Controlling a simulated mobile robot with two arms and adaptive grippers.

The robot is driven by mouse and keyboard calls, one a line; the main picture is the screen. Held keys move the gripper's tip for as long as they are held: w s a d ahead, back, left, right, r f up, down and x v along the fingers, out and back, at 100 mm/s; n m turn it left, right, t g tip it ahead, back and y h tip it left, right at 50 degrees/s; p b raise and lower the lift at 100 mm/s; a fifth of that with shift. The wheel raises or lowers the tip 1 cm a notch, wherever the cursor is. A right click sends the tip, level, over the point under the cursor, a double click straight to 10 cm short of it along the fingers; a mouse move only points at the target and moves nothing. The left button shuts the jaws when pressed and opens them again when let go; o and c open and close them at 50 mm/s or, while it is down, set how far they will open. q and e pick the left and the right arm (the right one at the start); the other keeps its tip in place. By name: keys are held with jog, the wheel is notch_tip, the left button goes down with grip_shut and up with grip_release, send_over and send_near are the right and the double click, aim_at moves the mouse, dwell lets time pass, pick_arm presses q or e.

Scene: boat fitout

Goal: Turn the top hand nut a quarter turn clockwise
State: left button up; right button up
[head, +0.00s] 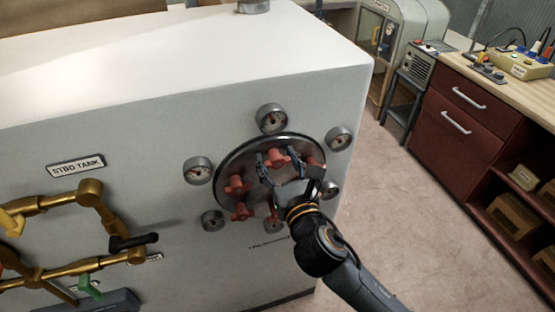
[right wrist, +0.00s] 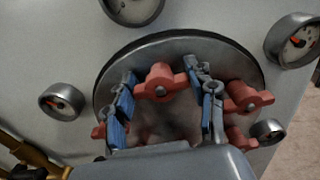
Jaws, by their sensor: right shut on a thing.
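The top hand nut (head: 277,157) is a red winged nut near the upper edge of a round dark metal cover (head: 228,163) on the side of a light grey tank. My right gripper (head: 280,163) reaches in from the lower right and is shut on this nut. In the right wrist view the blue-padded fingers of the right gripper (right wrist: 162,77) stand at either side of the top hand nut (right wrist: 160,82), at its wing ends. Its wings lie roughly level there, slightly tilted. My left gripper is not in view.
Other red hand nuts (head: 236,184) sit around the cover, partly hidden by my gripper. Several round gauges (head: 271,118) ring it closely. Brass pipes with valve handles (head: 90,192) are at the left. A dark red workbench (head: 466,130) stands at the right, beyond clear floor.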

jog(key=m+p, duration=0.1)
jog(key=m, duration=0.2)
jog(key=shift+r+m+p, duration=0.1)
jog(key=shift+m+p, duration=0.2)
jog(key=shift+m, duration=0.1)
jog(key=m+p, duration=0.1)
jog(key=m, duration=0.3)
jog(key=shift+d+m, duration=0.1)
jog(key=shift+m, duration=0.2)
jog(key=m, duration=0.6)
jog(key=m+p, duration=0.1)
jog(key=m, duration=0.2)
jog(key=shift+f+m, duration=0.2)
jog(key=shift+m, duration=0.1)
jog(key=o, duration=1.2)
jog(key=shift+w, duration=0.1)
